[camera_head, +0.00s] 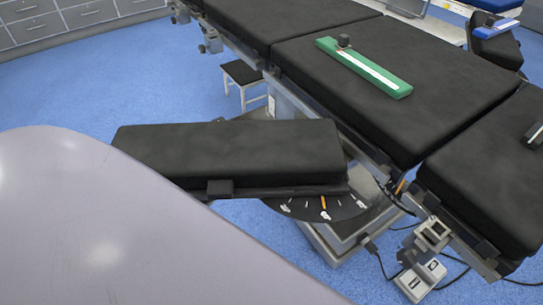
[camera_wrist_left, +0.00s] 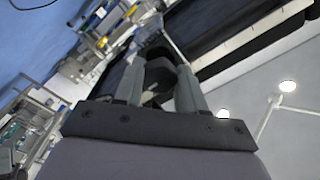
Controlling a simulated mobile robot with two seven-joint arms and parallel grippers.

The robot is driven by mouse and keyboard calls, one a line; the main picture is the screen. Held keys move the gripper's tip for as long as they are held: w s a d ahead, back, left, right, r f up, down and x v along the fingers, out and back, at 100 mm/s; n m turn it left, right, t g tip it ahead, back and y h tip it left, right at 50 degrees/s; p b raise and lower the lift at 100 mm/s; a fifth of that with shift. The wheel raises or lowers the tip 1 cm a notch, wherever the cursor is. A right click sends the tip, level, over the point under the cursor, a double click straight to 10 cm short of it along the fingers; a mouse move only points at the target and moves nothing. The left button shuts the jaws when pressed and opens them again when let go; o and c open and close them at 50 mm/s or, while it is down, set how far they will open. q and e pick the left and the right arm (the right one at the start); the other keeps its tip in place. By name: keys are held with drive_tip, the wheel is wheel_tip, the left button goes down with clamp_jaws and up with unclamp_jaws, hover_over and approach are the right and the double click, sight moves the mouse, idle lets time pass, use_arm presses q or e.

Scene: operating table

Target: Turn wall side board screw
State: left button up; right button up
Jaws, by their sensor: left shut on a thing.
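The side board (camera_head: 235,152) is a long black pad beside the operating table in the head view. A dark round plate (camera_head: 318,209) with white marks and an orange mark shows under its right end. In the left wrist view my left gripper (camera_wrist_left: 157,72) is shut on a dark knob-like thing (camera_wrist_left: 158,80) between its two grey fingers. I cannot tell for certain whether it is the board's screw. A large pale part of mine covers the lower left of the head view, and the left gripper is hidden there. My right gripper is in neither view.
The operating table (camera_head: 400,90) has black cushions. A green tool (camera_head: 365,70) lies on it. A small stool (camera_head: 241,78) stands behind the board. A clamp (camera_head: 433,233) and cables hang at the lower right. Blue floor (camera_head: 140,75) is clear at the upper left.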

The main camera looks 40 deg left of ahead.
use_arm(q)
drive_tip(key=shift+m+b, duration=2.7)
drive_tip(key=shift+m, duration=7.1)
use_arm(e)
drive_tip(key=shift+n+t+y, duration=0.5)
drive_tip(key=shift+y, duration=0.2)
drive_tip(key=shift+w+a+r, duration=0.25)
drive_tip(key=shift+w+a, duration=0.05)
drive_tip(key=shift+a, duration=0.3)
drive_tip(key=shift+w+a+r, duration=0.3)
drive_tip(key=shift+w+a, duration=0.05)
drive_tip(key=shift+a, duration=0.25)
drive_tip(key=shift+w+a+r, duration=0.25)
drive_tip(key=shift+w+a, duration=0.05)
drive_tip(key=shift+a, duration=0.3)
use_arm(q)
drive_tip(key=o, duration=1.1)
drive_tip(key=shift+r, duration=0.1)
drive_tip(key=shift+c, duration=0.2)
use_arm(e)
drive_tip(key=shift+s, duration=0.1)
use_arm(q)
drive_tip(key=shift+s, duration=0.1)
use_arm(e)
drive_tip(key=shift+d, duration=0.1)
